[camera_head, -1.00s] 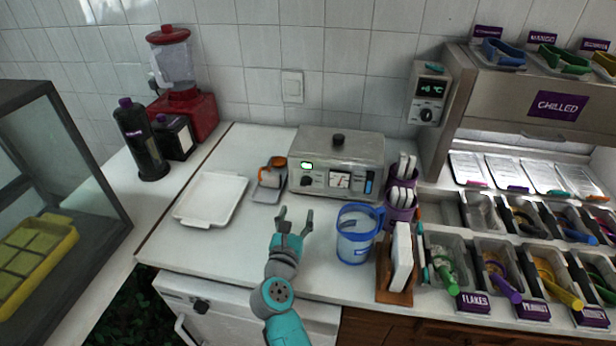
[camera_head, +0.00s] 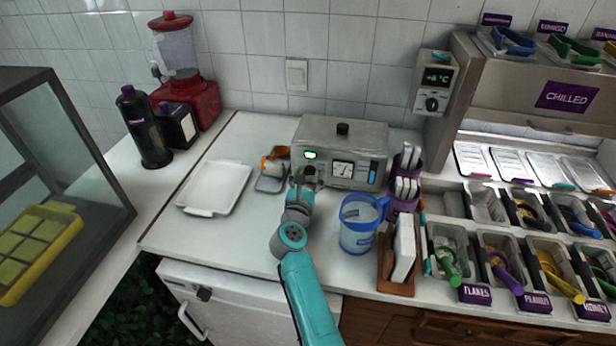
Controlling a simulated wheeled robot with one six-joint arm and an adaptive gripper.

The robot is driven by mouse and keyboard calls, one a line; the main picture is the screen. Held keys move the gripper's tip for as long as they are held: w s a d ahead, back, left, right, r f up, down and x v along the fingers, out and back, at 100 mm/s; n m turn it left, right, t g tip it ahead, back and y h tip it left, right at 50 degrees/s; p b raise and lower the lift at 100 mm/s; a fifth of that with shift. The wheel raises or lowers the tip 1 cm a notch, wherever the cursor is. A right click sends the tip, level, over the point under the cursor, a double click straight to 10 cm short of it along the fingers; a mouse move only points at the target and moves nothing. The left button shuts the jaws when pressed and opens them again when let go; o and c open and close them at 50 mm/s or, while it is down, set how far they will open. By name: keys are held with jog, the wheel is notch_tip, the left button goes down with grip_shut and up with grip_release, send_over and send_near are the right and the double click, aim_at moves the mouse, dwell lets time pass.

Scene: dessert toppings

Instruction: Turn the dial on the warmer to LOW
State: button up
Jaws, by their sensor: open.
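The warmer (camera_head: 356,137) is a silver box with a black lid knob, standing at the back of the white counter. Its front has a green lit display (camera_head: 310,155), a gauge (camera_head: 342,171) and a blue strip at the right. My gripper (camera_head: 307,178) is open at the left part of the warmer's front, just below the display. It covers the spot where the dial sits, so the dial and its setting are hidden. I cannot tell whether the fingers touch the dial.
A blue-rimmed pitcher (camera_head: 358,232) stands close to the right of my arm. A small orange-handled item on a grey tray (camera_head: 268,183) is just left of my gripper. A white tray (camera_head: 202,211) lies further left. A purple utensil cup (camera_head: 403,200) stands right of the warmer.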

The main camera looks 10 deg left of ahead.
grip_shut()
jog(key=shift+n, duration=0.3)
jog(key=n, duration=0.4)
jog(key=shift+n, duration=2)
grip_release()
